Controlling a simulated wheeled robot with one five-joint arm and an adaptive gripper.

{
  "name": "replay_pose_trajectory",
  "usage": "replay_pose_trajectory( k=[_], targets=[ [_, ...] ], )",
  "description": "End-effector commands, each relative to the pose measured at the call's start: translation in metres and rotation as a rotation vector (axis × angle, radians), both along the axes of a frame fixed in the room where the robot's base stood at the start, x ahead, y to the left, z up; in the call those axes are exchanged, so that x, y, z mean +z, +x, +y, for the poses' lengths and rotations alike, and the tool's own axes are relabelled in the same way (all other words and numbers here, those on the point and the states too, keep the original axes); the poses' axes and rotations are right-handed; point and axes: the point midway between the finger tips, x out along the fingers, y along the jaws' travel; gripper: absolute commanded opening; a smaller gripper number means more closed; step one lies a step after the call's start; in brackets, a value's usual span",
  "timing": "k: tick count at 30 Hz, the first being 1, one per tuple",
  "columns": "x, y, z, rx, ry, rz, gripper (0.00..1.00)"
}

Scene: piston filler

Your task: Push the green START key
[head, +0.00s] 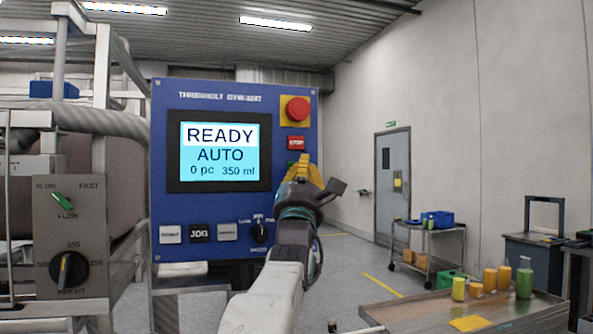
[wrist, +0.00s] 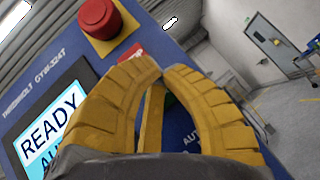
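The blue control panel (head: 225,98) faces me, with its screen (head: 220,150) reading READY, AUTO, 0 pc, 350 ml. My yellow gripper (head: 303,158) is in front of the panel's right side, just below the red STOP key (head: 296,142).
A red emergency button (head: 297,109) on a yellow plate sits above STOP. Grey and black keys, including JOG (head: 200,233), and a black selector knob (head: 259,233) lie below. A bench with bottles (head: 524,279) stands right. Floor between panel and door is open.

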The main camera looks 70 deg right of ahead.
Motion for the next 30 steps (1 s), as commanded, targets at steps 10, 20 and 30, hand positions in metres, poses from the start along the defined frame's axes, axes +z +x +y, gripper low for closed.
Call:
replay_pose_trajectory(
  k=[10,20,30],
  targets=[
    [-0.0001,0.0007,-0.0010,0.001,-0.001,0.000,0.00],
    [-0.0005,0.0026,-0.0041,0.002,-0.001,0.001,0.00],
    [-0.0008,0.0047,-0.0074,0.003,0.000,0.003,0.00]
  ],
)
